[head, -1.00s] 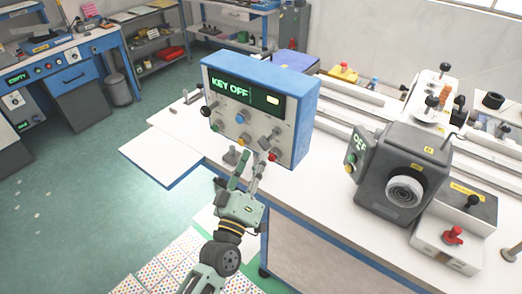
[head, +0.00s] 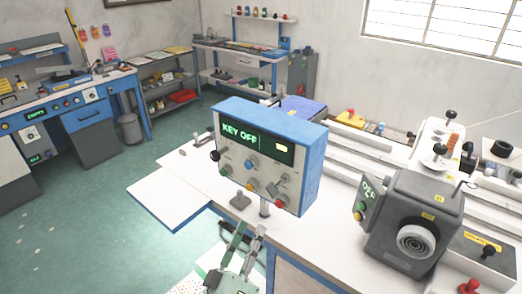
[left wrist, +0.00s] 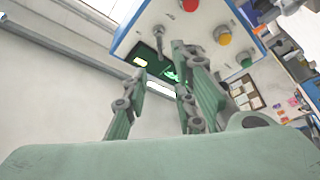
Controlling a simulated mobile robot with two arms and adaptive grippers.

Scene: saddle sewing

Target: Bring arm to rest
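My left gripper (head: 250,228) is at the bottom middle of the head view, in front of and below the control box (head: 313,165). Its two fingers are apart with nothing between them. A clear gap seems to lie between the fingers and the box. The box display (head: 239,135) reads KEY OFF. My right gripper is not in view.
The control box stands over a white workbench (head: 170,195). A dark grey machine (head: 405,215) with an OFF display is to the right. A red knob (head: 470,286) is at the lower right. Green floor (head: 100,220) is open at left, with benches and shelves behind.

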